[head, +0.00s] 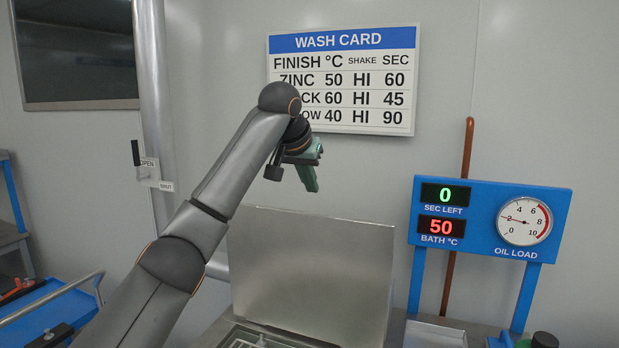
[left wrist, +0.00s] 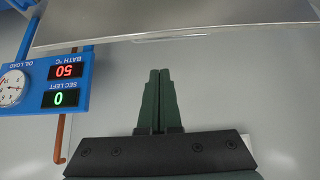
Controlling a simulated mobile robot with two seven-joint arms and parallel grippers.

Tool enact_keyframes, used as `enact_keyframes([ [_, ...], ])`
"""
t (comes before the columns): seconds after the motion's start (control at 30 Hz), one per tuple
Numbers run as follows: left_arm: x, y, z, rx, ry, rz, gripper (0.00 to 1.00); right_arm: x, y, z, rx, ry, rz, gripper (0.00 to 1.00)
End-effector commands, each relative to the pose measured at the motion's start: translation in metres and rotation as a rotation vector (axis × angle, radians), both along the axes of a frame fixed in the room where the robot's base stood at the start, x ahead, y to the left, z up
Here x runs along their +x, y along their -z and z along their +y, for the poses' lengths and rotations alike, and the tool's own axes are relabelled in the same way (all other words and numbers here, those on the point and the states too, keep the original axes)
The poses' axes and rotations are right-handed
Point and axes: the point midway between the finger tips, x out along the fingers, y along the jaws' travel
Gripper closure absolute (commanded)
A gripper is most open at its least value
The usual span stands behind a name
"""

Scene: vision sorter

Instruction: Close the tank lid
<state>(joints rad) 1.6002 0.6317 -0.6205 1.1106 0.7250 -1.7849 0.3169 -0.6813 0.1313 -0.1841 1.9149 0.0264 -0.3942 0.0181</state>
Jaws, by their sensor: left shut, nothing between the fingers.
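The tank lid (head: 310,265) is a flat grey metal panel standing upright, open, at the back of the tank (head: 262,338). Only a strip of the tank's top shows at the bottom of the head view. My left gripper (head: 311,186) is shut and empty, above the lid's top edge and in front of the wall, pointing down. In the left wrist view its green fingers (left wrist: 159,78) are together, and the lid's edge (left wrist: 180,33) crosses the top of the picture, apart from the fingertips. My right gripper is in neither view.
A blue panel (head: 480,252) right of the lid reads 0 sec left and bath 50 °C, beside an oil load gauge (head: 525,221). A wash card (head: 343,80) hangs behind my arm. A pipe with an open/shut lever (head: 136,153) stands left. A blue cart (head: 50,312) is lower left.

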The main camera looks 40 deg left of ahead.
Motion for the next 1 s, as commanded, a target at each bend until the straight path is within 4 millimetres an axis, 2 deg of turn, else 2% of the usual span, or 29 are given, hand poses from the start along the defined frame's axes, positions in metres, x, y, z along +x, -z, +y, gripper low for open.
enact_keyframes([
  [0.27, 0.038, 0.048, 0.009, -0.001, -0.001, 0.007, 1.00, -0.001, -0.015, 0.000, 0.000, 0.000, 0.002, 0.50],
  [0.63, 0.007, 0.049, 0.002, 0.000, 0.001, 0.000, 1.00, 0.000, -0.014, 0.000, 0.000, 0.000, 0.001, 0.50],
  [1.0, -0.001, 0.050, 0.000, -0.001, 0.001, 0.001, 1.00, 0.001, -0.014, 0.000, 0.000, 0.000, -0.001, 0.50],
])
